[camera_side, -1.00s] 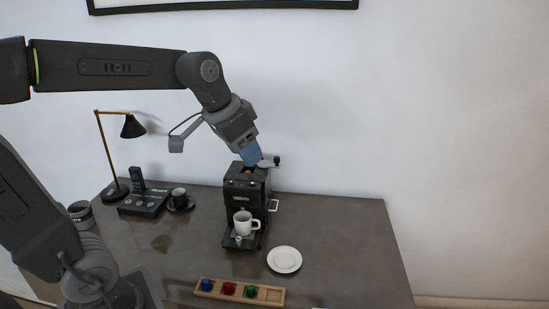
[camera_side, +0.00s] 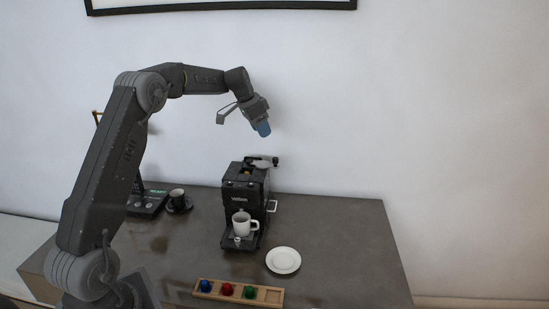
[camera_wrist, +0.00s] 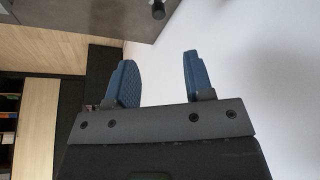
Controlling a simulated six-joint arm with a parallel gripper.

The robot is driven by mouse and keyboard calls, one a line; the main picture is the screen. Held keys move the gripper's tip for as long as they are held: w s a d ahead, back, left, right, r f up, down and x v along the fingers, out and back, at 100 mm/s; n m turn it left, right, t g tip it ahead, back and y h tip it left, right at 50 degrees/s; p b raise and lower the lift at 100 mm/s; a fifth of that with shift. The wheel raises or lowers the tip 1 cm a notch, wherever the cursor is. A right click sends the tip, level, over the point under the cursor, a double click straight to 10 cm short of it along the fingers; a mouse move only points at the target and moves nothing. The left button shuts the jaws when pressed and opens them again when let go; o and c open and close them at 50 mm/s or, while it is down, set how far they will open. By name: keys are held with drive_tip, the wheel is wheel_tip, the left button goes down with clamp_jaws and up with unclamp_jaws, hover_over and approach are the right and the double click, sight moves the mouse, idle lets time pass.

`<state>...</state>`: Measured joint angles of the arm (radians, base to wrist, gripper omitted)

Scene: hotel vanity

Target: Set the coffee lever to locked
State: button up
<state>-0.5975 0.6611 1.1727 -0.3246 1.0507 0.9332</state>
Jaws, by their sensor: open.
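The black coffee machine (camera_side: 243,189) stands on the counter with a white mug (camera_side: 241,224) on its drip tray. A grey lever or lid piece with a dark knob (camera_side: 275,161) sticks out at the machine's top right; I cannot tell which part is the coffee lever. My gripper (camera_side: 264,130) is in the air above the machine, clear of it. Its blue fingers show apart and empty in the wrist view (camera_wrist: 158,75). The wrist view does not clearly show the machine.
A white saucer (camera_side: 283,261) lies right of the machine. A wooden tray (camera_side: 269,296) with blue, red and green capsules is in front. A dark cup (camera_side: 178,197) and a phone base (camera_side: 148,204) stand left. The counter's right side (camera_side: 350,240) is clear.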

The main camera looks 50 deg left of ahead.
sight(275, 158)
drive_tip(key=x, duration=1.2)
drive_tip(key=shift+w+d+f, duration=0.1)
drive_tip(key=shift+f, duration=0.1)
clamp_jaws()
